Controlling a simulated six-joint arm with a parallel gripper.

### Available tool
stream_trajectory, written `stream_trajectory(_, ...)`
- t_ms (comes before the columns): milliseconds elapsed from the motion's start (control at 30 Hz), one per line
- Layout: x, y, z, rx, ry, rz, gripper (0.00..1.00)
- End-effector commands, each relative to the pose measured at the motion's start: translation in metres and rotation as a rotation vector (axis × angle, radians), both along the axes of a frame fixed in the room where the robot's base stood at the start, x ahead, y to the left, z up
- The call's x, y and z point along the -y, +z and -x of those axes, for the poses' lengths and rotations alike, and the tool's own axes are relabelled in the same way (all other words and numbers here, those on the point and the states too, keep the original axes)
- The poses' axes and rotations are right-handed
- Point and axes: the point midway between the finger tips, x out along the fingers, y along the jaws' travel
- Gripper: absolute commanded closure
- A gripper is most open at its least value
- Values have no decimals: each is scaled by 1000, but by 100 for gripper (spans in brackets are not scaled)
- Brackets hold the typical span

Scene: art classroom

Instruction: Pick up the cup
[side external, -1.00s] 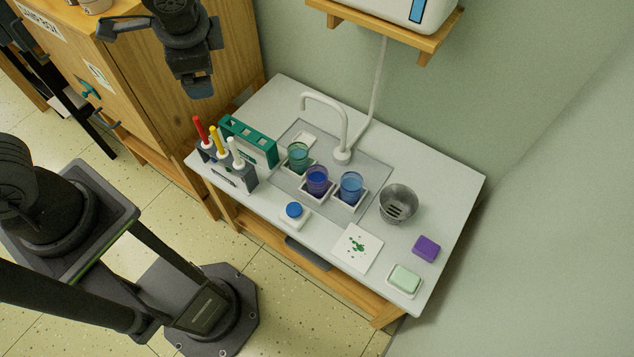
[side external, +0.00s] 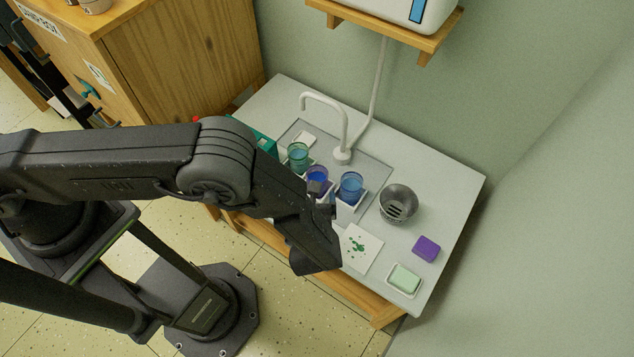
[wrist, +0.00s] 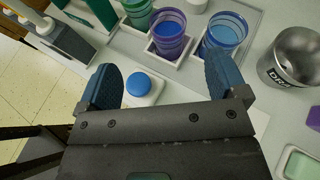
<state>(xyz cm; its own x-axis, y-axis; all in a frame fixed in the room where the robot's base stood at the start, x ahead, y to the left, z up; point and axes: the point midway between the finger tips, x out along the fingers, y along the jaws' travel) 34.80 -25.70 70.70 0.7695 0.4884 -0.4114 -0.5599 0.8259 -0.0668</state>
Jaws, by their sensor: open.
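Three see-through cups stand in white square holders by the sink: a green cup (side external: 299,156), a purple-blue cup (side external: 317,177) and a blue cup (side external: 351,186). In the wrist view the green cup (wrist: 137,10), purple-blue cup (wrist: 168,33) and blue cup (wrist: 224,34) are upright along the top. My gripper (wrist: 165,82) is open and empty, with its two blue-padded fingers apart. The purple-blue cup lies beyond the gap between the fingers; the blue cup is beyond the right finger. In the side view my arm covers part of the purple-blue cup's surroundings.
A blue round-topped item (wrist: 139,85) on a white base shows between my fingers. A metal strainer cup (side external: 398,204), purple sponge (side external: 426,248), soap dish (side external: 404,281) and painted paper (side external: 358,248) lie to the right. The faucet (side external: 343,130) rises behind. A marker rack (wrist: 62,40) is at left.

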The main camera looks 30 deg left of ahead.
Motion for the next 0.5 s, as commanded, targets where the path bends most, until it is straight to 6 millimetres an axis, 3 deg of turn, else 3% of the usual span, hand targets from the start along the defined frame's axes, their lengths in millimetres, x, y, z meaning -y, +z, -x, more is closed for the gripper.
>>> stream_trajectory(100, 5, -25, 9, -5, -85, -55, 9)
stream_trajectory(233, 5, -35, 9, -5, -117, -75, 9)
stream_trajectory(500, -16, -53, -30, -7, -113, -75, 9)
